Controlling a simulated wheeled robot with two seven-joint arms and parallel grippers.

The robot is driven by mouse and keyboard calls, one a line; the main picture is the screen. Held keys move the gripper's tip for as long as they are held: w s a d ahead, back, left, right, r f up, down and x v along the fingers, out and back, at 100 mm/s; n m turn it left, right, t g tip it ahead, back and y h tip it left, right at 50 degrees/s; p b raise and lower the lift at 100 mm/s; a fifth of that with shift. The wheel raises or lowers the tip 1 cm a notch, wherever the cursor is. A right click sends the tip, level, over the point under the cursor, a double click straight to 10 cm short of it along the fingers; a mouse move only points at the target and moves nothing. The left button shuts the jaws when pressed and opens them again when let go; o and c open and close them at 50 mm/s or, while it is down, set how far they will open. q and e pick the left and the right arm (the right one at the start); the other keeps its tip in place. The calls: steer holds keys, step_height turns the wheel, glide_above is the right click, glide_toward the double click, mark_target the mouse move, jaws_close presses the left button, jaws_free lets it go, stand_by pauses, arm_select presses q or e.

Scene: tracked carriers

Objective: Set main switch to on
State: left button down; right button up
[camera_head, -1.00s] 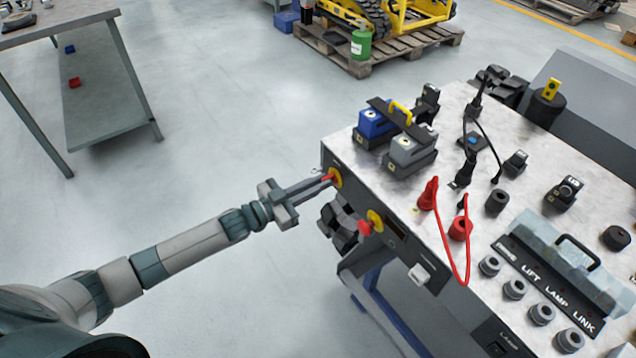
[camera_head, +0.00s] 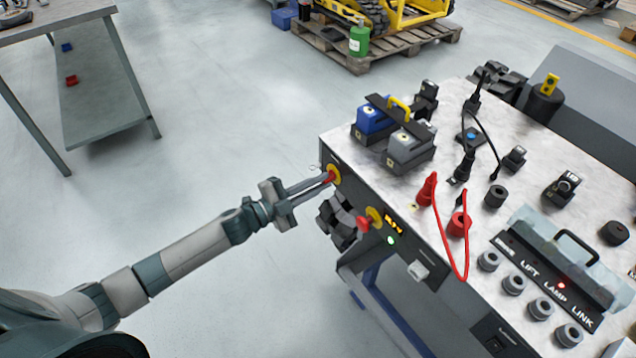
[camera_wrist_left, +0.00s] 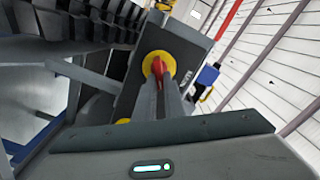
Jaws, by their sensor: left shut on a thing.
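The main switch (camera_head: 335,172) is a red handle on a yellow disc at the left corner of the bench's dark front panel. My left gripper (camera_head: 327,180) is shut on its red handle, with the arm reaching in from the left. In the left wrist view the two fingers meet at the red handle (camera_wrist_left: 157,67), in front of the yellow disc (camera_wrist_left: 158,57). The fingers hide part of the handle. A small display (camera_head: 394,224) on the panel glows orange and a green light (camera_head: 390,240) is lit below it. My right gripper is not in view.
A red mushroom button (camera_head: 364,223) on a yellow base sticks out right of the switch. Blue (camera_head: 372,122) and grey (camera_head: 408,147) units, plugs and a red cable (camera_head: 446,245) occupy the bench top. A red light (camera_head: 561,286) shines on the labelled strip. Floor left of the bench is clear.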

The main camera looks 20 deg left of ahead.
arm_select(q)
steer(key=shift+s+f+m+b, duration=0.15)
steer(key=shift+m+b, duration=0.1)
steer(key=shift+m, duration=0.85)
steer(key=shift+w+f+m+b, duration=0.1)
steer(key=shift+m+b, duration=0.2)
steer(key=shift+m, duration=0.8)
steer(key=shift+s+f+m+b, duration=0.15)
steer(key=shift+m+b, duration=0.1)
steer(key=shift+m, duration=0.85)
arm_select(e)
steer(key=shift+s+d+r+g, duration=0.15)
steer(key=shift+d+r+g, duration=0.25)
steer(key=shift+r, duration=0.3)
arm_select(q)
steer(key=shift+w, duration=0.1)
steer(key=shift+d, duration=0.1)
steer(key=c, duration=1.8)
jaws_free()
steer(key=shift+c, duration=0.2)
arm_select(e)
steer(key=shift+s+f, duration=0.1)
